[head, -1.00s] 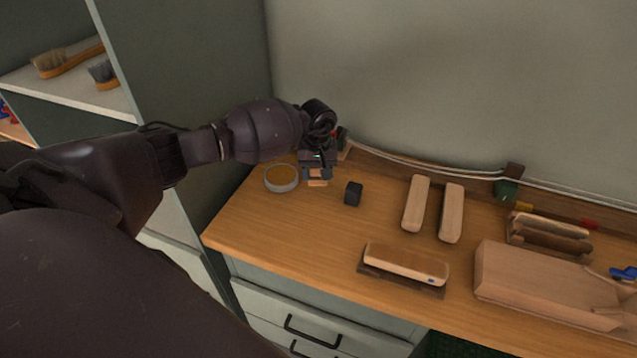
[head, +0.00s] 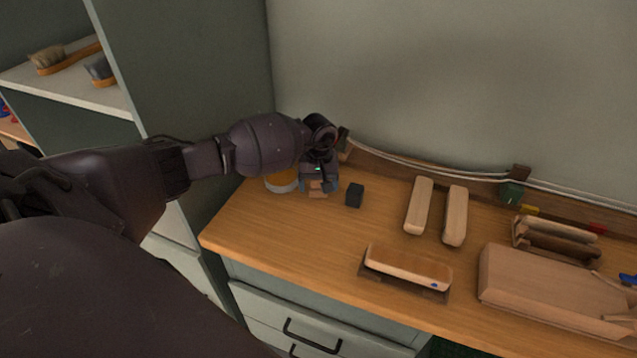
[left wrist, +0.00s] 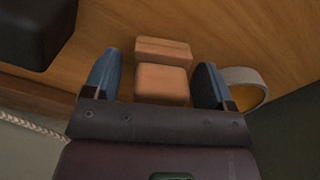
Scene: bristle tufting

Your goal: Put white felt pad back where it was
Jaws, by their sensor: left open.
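I cannot make out a white felt pad in either view. My left gripper (head: 318,184) is at the back left of the wooden worktop. In the left wrist view its two fingers (left wrist: 156,70) are open. A tan block (left wrist: 163,84) shows between the fingers, with a gap on each side, and a second tan piece (left wrist: 163,50) sits just beyond it. These tan pieces also show small under the gripper in the head view (head: 317,194). Whether they are joined is unclear. My right gripper is not in view.
A round pale-rimmed dish (head: 281,186) sits close left of the gripper, partly hidden. A black block (head: 355,195) stands close right. Two wooden brush blocks (head: 419,205) lie farther right. A wooden block on a dark holder (head: 408,265) is near the front edge.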

